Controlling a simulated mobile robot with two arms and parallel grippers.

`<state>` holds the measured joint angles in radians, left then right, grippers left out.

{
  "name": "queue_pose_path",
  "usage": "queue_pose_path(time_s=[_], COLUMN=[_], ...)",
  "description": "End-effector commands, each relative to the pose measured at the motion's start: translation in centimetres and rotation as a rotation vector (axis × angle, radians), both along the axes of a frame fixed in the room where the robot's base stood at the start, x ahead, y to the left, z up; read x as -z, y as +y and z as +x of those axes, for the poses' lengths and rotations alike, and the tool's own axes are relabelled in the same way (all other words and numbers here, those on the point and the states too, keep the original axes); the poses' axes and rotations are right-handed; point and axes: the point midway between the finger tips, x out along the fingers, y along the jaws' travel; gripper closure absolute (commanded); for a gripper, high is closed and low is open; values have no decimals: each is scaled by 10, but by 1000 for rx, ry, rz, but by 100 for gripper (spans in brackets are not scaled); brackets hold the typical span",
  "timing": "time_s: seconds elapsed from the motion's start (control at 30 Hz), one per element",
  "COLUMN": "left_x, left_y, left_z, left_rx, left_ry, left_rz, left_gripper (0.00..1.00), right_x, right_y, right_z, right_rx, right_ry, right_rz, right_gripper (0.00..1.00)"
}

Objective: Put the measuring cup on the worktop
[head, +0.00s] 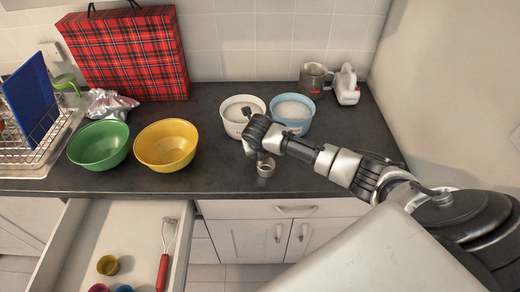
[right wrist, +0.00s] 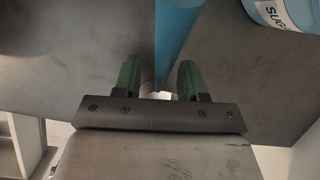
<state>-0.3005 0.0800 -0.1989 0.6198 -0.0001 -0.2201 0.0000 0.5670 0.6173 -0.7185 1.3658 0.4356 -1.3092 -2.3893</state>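My right gripper (head: 262,160) reaches in from the right over the worktop (head: 330,160), near its front edge. In the right wrist view its two green-padded fingers (right wrist: 159,80) are apart. A long blue piece (right wrist: 176,35) shows between and beyond them, with gaps on both sides; I cannot tell what it belongs to. A small silvery cup-like thing (head: 265,167) shows just below the gripper; I cannot tell if it is the measuring cup or touches the worktop. Small yellow (head: 108,265), pink (head: 98,289) and blue (head: 124,289) cups lie in the open drawer. My left gripper is out of view.
Green (head: 98,146) and yellow (head: 166,146) bowls, white (head: 236,129) and blue (head: 292,126) canisters, a metal mug (head: 315,77) and a dish rack (head: 40,150) stand on the worktop.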

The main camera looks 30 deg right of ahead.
Motion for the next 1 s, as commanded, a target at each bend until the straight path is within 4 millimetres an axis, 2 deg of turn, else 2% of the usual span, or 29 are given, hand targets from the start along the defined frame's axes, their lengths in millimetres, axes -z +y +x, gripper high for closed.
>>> queue_pose_path(time_s=[0.27, 0.7, 0.83, 1.0], left_x=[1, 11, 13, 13], left_y=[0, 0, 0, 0], left_z=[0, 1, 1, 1], left_rx=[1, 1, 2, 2], left_ry=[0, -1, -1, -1], left_rz=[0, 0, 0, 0], left_gripper=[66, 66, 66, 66], right_x=[-9, -88, -104, -112], right_y=[1, 22, 26, 28], right_z=[-2, -31, -36, -39], right_rx=[0, -1, -1, 1], right_ry=[-2, -4, -2, 0], right_rz=[-1, -1, 0, -1], right_gripper=[58, 58, 58, 58])
